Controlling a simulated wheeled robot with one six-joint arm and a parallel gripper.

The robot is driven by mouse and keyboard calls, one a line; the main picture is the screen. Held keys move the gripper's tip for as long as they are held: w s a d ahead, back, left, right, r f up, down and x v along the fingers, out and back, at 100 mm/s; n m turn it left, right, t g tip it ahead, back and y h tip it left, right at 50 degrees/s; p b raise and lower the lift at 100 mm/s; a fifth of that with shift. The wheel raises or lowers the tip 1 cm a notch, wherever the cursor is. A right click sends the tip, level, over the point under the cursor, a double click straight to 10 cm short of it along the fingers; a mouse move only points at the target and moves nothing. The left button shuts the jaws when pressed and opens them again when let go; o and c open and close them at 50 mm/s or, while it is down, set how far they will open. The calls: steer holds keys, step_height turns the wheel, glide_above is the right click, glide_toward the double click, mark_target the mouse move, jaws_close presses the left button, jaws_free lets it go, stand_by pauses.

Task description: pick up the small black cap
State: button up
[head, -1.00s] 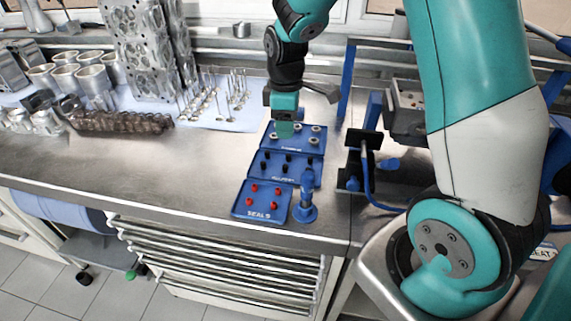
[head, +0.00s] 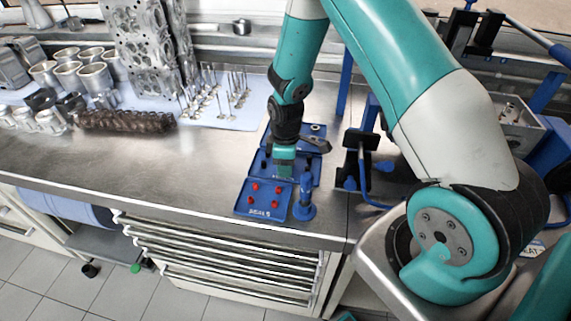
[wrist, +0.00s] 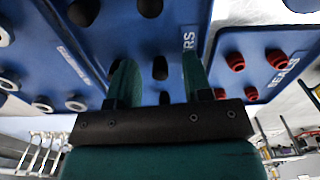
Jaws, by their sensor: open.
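Small black caps stand in the middle blue tray (head: 313,177), which my gripper (head: 284,172) partly hides in the head view. In the wrist view, one black cap (wrist: 160,68) lies between the two green fingers of my gripper (wrist: 157,62). Another black cap (wrist: 150,7) is beyond the fingertips, and one more (wrist: 83,12) is to the left. The fingers point down into the tray and are apart, with nothing clamped. I cannot tell how far the fingertips are above the tray floor.
A blue tray of red seals (head: 243,209) is in front, and a blue tray of metal rings (head: 320,140) is behind. A blue upright tool (head: 306,197) stands close at the right.

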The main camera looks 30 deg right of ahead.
jaws_close()
stand_by(0.3)
